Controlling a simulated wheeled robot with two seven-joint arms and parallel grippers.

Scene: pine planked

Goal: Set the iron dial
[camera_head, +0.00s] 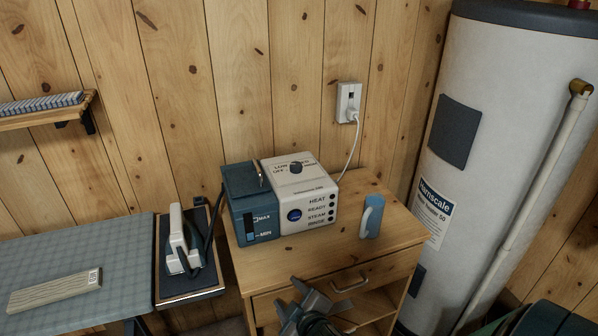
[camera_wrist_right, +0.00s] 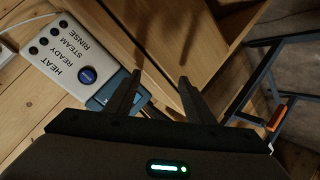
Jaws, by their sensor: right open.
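The iron's steam station (camera_head: 290,205) stands on a small wooden cabinet, with a white body and a dark blue water tank on its left. A black dial (camera_head: 296,168) sits on its top face beside small lettering. Its front has a round blue button (camera_head: 294,215) and the words HEAT, READY, STEAM and RINSE. The iron (camera_head: 183,248) rests on a dark pad to the left. My right gripper (camera_head: 320,293) is open and empty, in front of the cabinet and below the station. The station's front (camera_wrist_right: 72,62) shows in the right wrist view; the dial does not. My left gripper is out of view.
The station's cord runs to a wall outlet (camera_head: 348,101). A water heater (camera_head: 490,130) stands at right. An ironing board (camera_head: 110,250) lies at left.

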